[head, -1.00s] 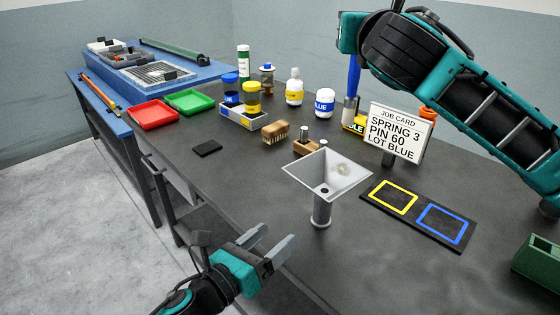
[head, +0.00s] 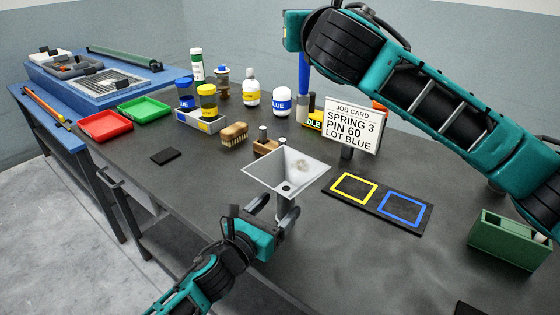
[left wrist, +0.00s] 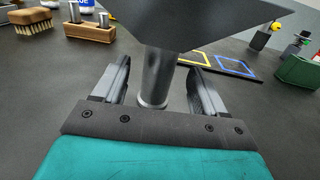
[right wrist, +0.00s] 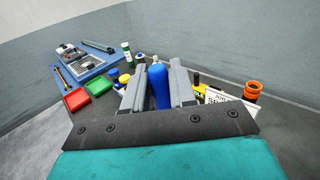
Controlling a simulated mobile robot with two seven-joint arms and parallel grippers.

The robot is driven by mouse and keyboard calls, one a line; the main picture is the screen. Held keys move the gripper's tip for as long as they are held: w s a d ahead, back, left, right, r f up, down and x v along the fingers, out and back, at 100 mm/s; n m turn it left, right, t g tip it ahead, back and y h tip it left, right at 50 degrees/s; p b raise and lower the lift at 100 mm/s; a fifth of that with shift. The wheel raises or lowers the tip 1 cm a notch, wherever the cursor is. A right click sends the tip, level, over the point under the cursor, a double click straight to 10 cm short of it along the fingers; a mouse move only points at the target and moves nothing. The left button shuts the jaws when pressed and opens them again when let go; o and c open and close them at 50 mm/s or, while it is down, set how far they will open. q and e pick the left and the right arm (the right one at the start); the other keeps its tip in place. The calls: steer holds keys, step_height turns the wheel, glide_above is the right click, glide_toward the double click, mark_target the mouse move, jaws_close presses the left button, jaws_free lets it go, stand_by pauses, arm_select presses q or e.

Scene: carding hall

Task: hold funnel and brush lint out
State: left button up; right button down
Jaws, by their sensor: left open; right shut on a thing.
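The pale square-mouthed funnel (head: 262,168) stands upright at the near side of the dark table, with a small greyish tuft of lint (head: 301,165) inside its bowl. My left gripper (head: 274,212) is open around the funnel's stem. In the left wrist view the stem (left wrist: 156,75) stands between the spread fingers, with gaps on both sides. My right gripper (right wrist: 158,82) is shut on a blue handle (right wrist: 159,90), held upright.
The job card (head: 351,125) stands behind the funnel. A wooden brush (head: 234,134) and a wooden block with metal pins (head: 265,147) lie left of it. A black mat with yellow and blue squares (head: 375,204) and a green box (head: 495,242) are to the right. Several bottles stand behind.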

arm_select(q)
steer(key=shift+x, duration=1)
steer(key=shift+c, duration=0.5)
stand_by(0.5)
jaws_close()
stand_by(0.4)
stand_by(0.8)
stand_by(0.6)
stand_by(0.4)
